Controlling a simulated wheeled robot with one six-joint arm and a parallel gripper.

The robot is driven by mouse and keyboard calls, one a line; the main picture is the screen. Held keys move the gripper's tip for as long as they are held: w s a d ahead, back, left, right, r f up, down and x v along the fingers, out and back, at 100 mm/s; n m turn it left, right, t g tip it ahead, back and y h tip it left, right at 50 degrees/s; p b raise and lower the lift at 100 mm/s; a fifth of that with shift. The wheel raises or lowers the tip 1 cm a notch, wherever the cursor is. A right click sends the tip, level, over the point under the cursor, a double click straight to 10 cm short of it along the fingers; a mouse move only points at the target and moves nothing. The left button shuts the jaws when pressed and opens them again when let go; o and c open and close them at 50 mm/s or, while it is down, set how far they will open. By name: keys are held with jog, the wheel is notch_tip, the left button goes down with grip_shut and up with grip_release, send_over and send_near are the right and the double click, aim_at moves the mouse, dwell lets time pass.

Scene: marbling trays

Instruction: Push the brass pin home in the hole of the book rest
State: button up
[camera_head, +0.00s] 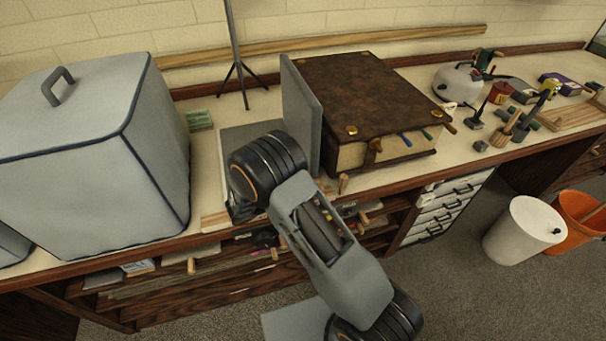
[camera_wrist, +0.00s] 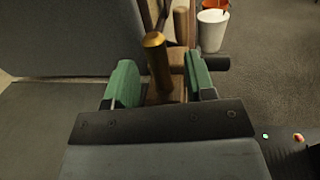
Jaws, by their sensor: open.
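The brass pin (camera_wrist: 155,48) stands between the fingers of my gripper (camera_wrist: 163,78) in the wrist view, with a golden rounded head and a darker shaft. The two green finger pads are apart, with a gap on either side of the pin. The pin's lower end and the hole are hidden, so I cannot tell how deep it sits. The book rest, a grey upright board (camera_head: 302,115) with a flat grey base (camera_head: 237,138), stands on the bench. The board also shows at the left of the wrist view (camera_wrist: 65,35). In the head view my wrist hides the pin and fingers.
A large brown clasped book (camera_head: 365,90) lies right of the board. A grey covered box (camera_head: 90,150) fills the left of the bench (camera_head: 205,160). A thin black stand (camera_head: 238,60) is behind. A white bin (camera_head: 520,230) and an orange bucket (camera_head: 580,220) stand on the floor.

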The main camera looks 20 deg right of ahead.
jog(key=a, duration=0.4)
jog(key=s+a+b, duration=0.1)
jog(key=a, duration=0.4)
jog(key=s+a+b, duration=0.1)
jog(key=a, duration=0.3)
jog(key=shift+s+a+f, duration=0.2)
jog(key=shift+a, duration=0.15)
jog(key=s+d+r+m+y+p, duration=0.3)
jog(key=s+d+r+m+y, duration=1.1)
jog(key=m+y, duration=0.4)
jog(key=shift+s+d+r+m+p, duration=0.25)
jog(key=shift+d+r+m, duration=0.3)
jog(key=shift+r+m, duration=0.35)
jog(key=shift+f, duration=0.15)
